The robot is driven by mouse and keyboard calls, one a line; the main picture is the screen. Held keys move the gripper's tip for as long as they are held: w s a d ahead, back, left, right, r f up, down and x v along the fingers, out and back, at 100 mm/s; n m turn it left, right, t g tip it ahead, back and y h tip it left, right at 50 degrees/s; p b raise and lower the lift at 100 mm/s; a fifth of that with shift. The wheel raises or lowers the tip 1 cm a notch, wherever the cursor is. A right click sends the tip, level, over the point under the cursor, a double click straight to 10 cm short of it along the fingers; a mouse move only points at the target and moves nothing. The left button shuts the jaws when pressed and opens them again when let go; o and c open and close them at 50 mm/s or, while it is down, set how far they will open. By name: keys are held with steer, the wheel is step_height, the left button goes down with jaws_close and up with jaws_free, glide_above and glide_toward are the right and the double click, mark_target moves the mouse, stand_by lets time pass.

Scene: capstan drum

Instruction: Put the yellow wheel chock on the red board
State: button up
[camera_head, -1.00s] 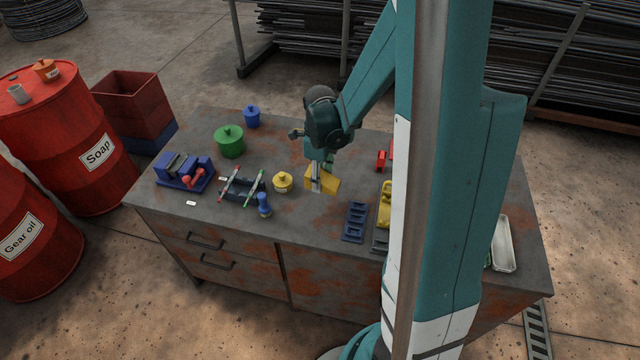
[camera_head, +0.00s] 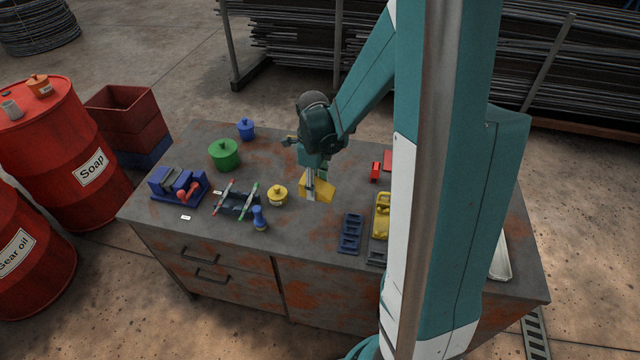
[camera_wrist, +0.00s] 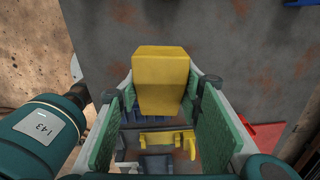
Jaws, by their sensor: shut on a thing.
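The yellow wheel chock (camera_head: 322,189) is a wedge-like block at my gripper (camera_head: 311,182), near the middle of the workbench. In the wrist view the chock (camera_wrist: 160,75) sits between the green-padded fingers of my gripper (camera_wrist: 160,95), which is shut on it. Any gap beneath the chock is hard to see. A flat red piece, apparently the red board (camera_head: 388,158), lies to its right, partly hidden by my arm. A red patch also shows at the right of the wrist view (camera_wrist: 258,135).
A small red object (camera_head: 376,171) stands by the board. A blue slotted tray (camera_head: 350,234) and a yellow object (camera_head: 382,216) lie nearer the front. A yellow pot (camera_head: 277,196), green pot (camera_head: 223,155) and blue pot (camera_head: 246,130) stand left on the workbench (camera_head: 300,236).

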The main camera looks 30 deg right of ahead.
steer(key=shift+d, duration=0.1)
steer(key=shift+w+d, duration=0.25)
steer(key=shift+d, duration=0.3)
steer(key=d+r+n+p, duration=0.1)
steer(key=d+p, duration=0.1)
steer(key=d, duration=4.2)
steer(key=shift+s, duration=0.3)
steer(key=shift+f, duration=3.05)
